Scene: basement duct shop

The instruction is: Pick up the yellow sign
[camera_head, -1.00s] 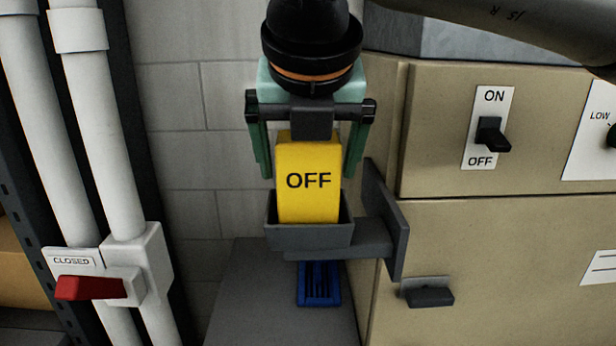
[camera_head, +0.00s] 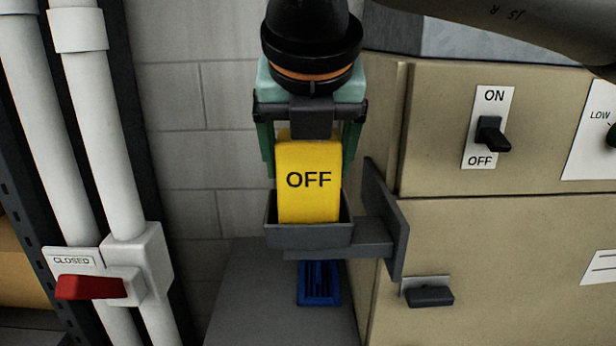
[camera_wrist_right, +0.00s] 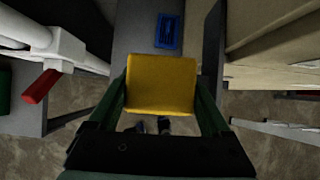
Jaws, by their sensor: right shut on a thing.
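The yellow sign (camera_head: 309,200) reads OFF and stands upright, its lower end inside a small grey holder (camera_head: 308,236) fixed to the side of the beige cabinet. My right gripper (camera_head: 312,150) comes down from above, and its green fingers are shut on the sign's upper part, one at each side. In the right wrist view the sign (camera_wrist_right: 161,85) sits between the two fingers (camera_wrist_right: 164,100). My left gripper is not in view.
The beige cabinet (camera_head: 490,240) with an ON/OFF switch (camera_head: 492,135) is at the right. White pipes with a red lever (camera_head: 90,287) are at the left. A blue tray-like object (camera_head: 320,284) lies on a grey surface below the holder.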

